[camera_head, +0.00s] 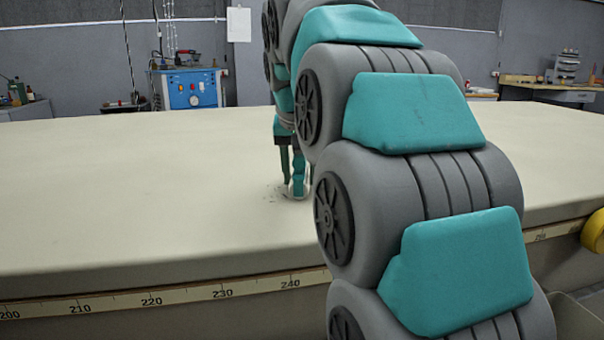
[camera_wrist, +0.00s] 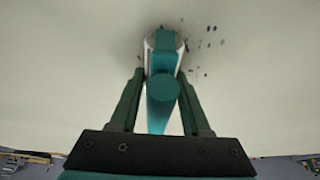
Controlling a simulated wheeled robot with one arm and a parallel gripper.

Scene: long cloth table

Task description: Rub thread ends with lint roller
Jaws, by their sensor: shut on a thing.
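My gripper (camera_head: 291,178) points down at the cloth table (camera_head: 130,185), near its middle. In the wrist view my gripper (camera_wrist: 160,100) is shut on the teal handle of the lint roller (camera_wrist: 163,88). The roller's pale head shows at the handle's far end, at or very near the cloth; contact cannot be told for sure. In the head view the lint roller (camera_head: 298,192) is partly hidden by my fingers and arm. Small dark thread ends (camera_wrist: 208,45) lie scattered on the cloth beside the roller head, mostly to its right in the wrist view.
A measuring tape strip (camera_head: 150,300) runs along the table's front edge. A yellow round thing (camera_head: 594,231) sits at the right edge. A blue machine (camera_head: 190,88) stands behind the table. The cloth to the left is clear.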

